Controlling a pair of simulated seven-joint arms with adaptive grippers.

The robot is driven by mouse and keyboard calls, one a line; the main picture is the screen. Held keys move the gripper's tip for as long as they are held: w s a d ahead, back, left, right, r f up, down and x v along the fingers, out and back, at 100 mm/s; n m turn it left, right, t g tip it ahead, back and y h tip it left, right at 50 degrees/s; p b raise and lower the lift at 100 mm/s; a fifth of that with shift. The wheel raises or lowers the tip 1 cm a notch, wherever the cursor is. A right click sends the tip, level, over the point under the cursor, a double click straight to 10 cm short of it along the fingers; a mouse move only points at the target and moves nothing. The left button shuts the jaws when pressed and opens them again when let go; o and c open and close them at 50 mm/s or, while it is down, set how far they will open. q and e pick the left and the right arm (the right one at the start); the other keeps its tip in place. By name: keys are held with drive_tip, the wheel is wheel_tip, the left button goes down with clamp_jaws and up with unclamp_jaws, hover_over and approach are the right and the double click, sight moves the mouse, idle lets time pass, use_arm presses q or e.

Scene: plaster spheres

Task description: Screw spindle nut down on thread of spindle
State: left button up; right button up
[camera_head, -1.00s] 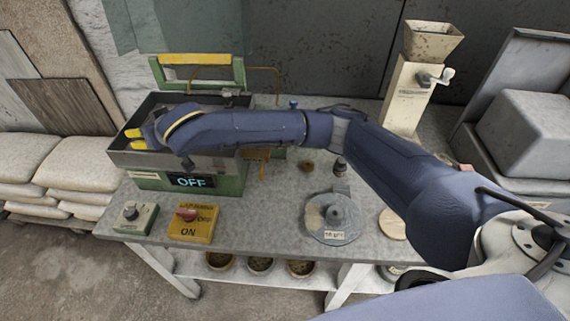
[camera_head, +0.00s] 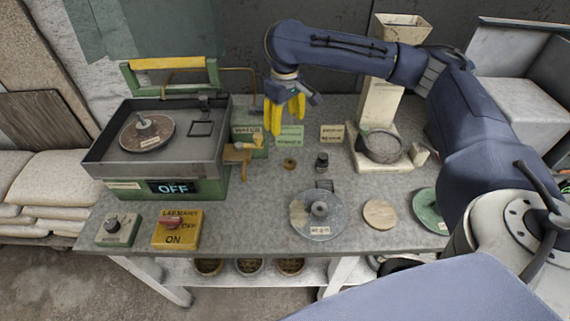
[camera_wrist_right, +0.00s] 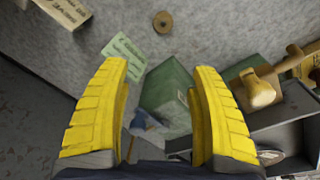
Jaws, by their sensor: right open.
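A small brass ring, which looks like the spindle nut (camera_head: 290,164), lies flat on the bench; it also shows at the top of the right wrist view (camera_wrist_right: 162,22). What looks like the spindle (camera_head: 142,121) is a short metal post standing up from a brown labelled disc (camera_head: 158,137) in the grey tray; its thread is too small to make out. My right gripper (camera_head: 285,125) has yellow fingers, open and empty, pointing down above the bench behind the nut. The fingers are spread apart in the right wrist view (camera_wrist_right: 161,85). My left gripper is not in view.
A grey disc (camera_head: 318,228), a small dark bottle (camera_head: 322,162), a wooden disc (camera_head: 380,214) and a mill (camera_head: 368,125) stand on the bench. The yellow switch box (camera_head: 178,229) reads ON.

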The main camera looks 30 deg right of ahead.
drive_tip(key=s+d, duration=0.1)
drive_tip(key=g, duration=0.1)
approach(290, 162)
drive_tip(key=shift+y, duration=0.3)
drive_tip(key=shift+s+f, duration=0.15)
drive_tip(key=shift+f, duration=2.2)
drive_tip(key=shift+s+f, duration=0.1)
drive_tip(key=shift+f, duration=2.25)
drive_tip(key=shift+d, duration=0.1)
clamp_jaws()
